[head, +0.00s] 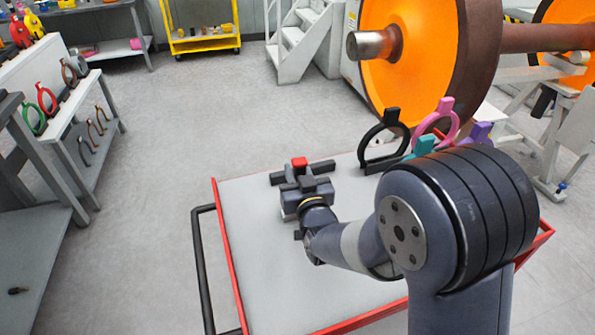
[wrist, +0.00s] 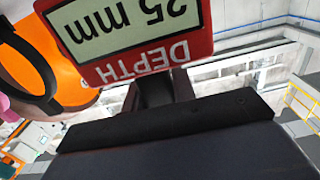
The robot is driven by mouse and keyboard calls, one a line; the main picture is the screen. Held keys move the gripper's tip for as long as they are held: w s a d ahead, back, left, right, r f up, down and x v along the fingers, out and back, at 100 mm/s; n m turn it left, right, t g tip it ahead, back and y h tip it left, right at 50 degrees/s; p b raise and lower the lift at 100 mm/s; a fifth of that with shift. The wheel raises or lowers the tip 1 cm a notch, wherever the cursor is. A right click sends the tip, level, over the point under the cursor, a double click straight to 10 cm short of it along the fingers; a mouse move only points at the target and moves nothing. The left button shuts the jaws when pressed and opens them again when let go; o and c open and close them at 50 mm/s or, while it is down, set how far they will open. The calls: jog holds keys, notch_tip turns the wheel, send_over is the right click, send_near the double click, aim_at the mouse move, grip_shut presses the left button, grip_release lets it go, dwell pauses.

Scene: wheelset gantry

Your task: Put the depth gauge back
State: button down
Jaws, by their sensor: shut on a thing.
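The depth gauge (head: 299,162) shows in the head view as a small red block over a dark crosspiece at my gripper. In the wrist view its red head (wrist: 135,40) fills the top, with a pale label reading "25 mm" and "DEPTH" upside down. A dark stem runs from it to a long dark bar. My gripper (head: 303,182) is shut on the gauge and holds it over the left back part of the trolley top (head: 270,240). My jaws hide the grip itself, and I cannot tell the gauge's height above the trolley.
A black ring gauge (head: 370,145), a pink ring gauge (head: 447,122), a teal piece (head: 425,145) and a purple piece (head: 482,133) stand at the trolley's back right. The large orange wheel (head: 405,55) is behind them. Shelves (head: 62,125) with several ring gauges stand left. Open floor lies between.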

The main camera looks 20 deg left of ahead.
jog(key=shift+f, duration=0.1)
jog(key=c, duration=1.2)
grip_release()
jog(key=shift+o, duration=0.2)
jog(key=shift+s+d, duration=0.25)
jog(key=b+v, duration=0.2)
jog(key=v, duration=0.9)
jog(key=shift+s+d, duration=0.1)
jog(key=shift+s, duration=0.05)
